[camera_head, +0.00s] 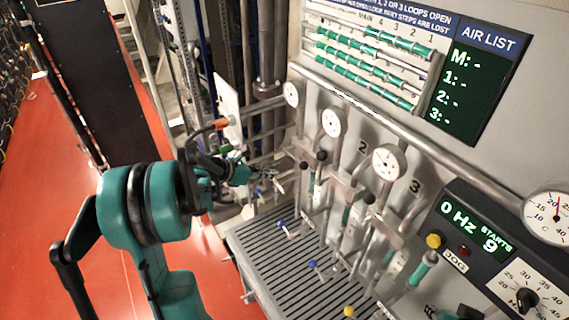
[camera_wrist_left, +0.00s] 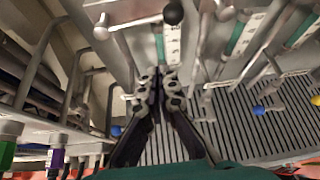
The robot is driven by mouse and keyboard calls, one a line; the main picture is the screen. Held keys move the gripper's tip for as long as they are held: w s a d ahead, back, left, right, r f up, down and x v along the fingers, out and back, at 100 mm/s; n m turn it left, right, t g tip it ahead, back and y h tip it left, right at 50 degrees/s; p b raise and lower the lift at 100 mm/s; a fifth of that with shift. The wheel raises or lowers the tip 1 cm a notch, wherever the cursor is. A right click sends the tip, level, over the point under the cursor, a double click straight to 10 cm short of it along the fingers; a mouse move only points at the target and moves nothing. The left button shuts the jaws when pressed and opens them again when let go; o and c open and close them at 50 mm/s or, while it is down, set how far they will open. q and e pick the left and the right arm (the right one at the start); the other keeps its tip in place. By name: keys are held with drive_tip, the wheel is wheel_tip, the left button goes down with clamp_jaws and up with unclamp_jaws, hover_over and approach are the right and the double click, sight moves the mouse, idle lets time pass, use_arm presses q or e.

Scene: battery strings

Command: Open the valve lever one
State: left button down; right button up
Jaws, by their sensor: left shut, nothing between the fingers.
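My left gripper (camera_head: 266,182) is beside the leftmost pipe loop, in front of the wall panel. Its fingers (camera_wrist_left: 160,88) are shut and empty in the left wrist view. Black-knobbed levers stand on the loops: one knob (camera_head: 304,165) is just right of the gripper, and another (camera_head: 321,155) is behind it. A black knob (camera_wrist_left: 173,14) also shows above the fingertips in the wrist view, apart from them. A further black knob (camera_head: 370,198) is on the loop to the right. The labels 2 and 3 are readable; I cannot read a label 1. My right gripper is not in view.
Levers with a blue knob (camera_head: 281,224), another blue knob (camera_head: 312,264) and a yellow knob (camera_head: 348,311) stand low over the grey grating (camera_head: 262,262). Round gauges (camera_head: 388,162) top the loops. The AIR LIST screen (camera_head: 468,92) shows dashes. Red floor (camera_head: 65,130) is clear at left.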

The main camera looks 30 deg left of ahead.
sight(295, 158)
use_arm(q)
drive_tip(key=w+d+p, duration=0.2)
drive_tip(key=w+d, duration=0.2)
drive_tip(key=w, duration=0.3)
drive_tip(key=shift+w+d+f, duration=0.15)
drive_tip(key=shift+f, duration=0.15)
